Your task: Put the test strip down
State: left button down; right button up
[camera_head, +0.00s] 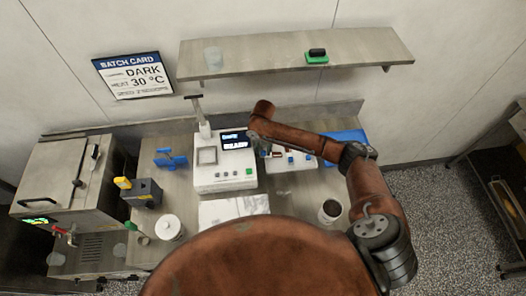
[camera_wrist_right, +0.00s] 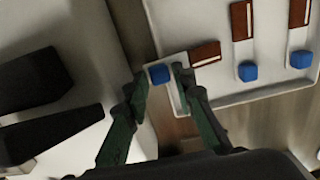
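My right gripper (camera_wrist_right: 162,80) has green fingers close on both sides of a small blue block in the right wrist view. The block is the grip of a test strip (camera_wrist_right: 205,53), whose brown end points right over the edge of a white tray (camera_wrist_right: 215,85). The fingers look shut on the block; whether the strip touches the tray is unclear. Two more strips with blue blocks, the middle one (camera_wrist_right: 247,70) and the right one (camera_wrist_right: 302,58), lie on the tray. In the head view my right arm partly covers the tray. My left gripper is out of view.
A white machine with a lit display (camera_head: 235,142) stands just left of the tray. A dark cup (camera_head: 330,211) stands to the right, a white lidded pot (camera_head: 168,228) to the left. A shelf (camera_head: 250,55) spans the wall behind.

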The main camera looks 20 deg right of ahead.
notch_tip(320, 180, up, 8)
jog(key=shift+f+b, duration=0.15)
jog(key=shift+b, duration=0.3)
jog(key=shift+a, duration=0.1)
